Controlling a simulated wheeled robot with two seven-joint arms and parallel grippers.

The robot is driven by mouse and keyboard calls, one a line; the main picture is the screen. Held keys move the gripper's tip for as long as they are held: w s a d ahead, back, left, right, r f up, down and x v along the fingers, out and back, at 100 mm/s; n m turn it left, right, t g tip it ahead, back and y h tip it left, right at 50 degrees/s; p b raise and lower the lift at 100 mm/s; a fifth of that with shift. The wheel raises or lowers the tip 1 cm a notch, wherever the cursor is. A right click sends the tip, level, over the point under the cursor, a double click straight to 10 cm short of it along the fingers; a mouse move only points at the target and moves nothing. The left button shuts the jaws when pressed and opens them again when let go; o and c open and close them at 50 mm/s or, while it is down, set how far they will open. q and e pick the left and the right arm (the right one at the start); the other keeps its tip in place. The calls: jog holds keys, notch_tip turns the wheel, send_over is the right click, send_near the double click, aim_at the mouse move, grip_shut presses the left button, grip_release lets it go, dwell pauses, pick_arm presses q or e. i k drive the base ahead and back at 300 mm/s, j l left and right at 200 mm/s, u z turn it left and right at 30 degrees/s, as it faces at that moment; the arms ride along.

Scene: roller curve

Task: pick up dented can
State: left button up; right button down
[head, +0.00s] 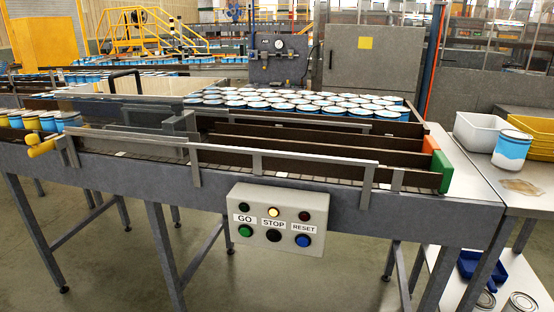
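No can shows a clear dent at this size, so I cannot tell which one is dented. A single blue and white can (512,148) stands upright on the side table at the right. Several yellow and blue cans (46,121) stand in a row on the conveyor at the far left. Many blue and white cans (300,101) stand packed together behind the conveyor lanes. Bare metal cans (521,303) are partly visible on the low shelf at the bottom right. Neither of my grippers is in view.
The side table (466,153) holds a white bin (480,134) and a yellow bin (538,128). A blue dustpan-like item (483,268) lies below.

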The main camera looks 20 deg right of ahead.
aim_at(510, 154)
jog(key=z, duration=2)
jog(key=i+l+u, duration=0.1)
jog(key=l, duration=0.35)
jog(key=i+l, duration=0.15)
jog(key=l, duration=0.3)
jog(key=i+l+u, duration=0.15)
jog(key=l, duration=0.25)
jog(key=i+l, duration=0.1)
jog(key=l, duration=0.35)
jog(key=i+l+u, duration=0.15)
jog(key=l, duration=0.3)
jog(key=k, duration=0.1)
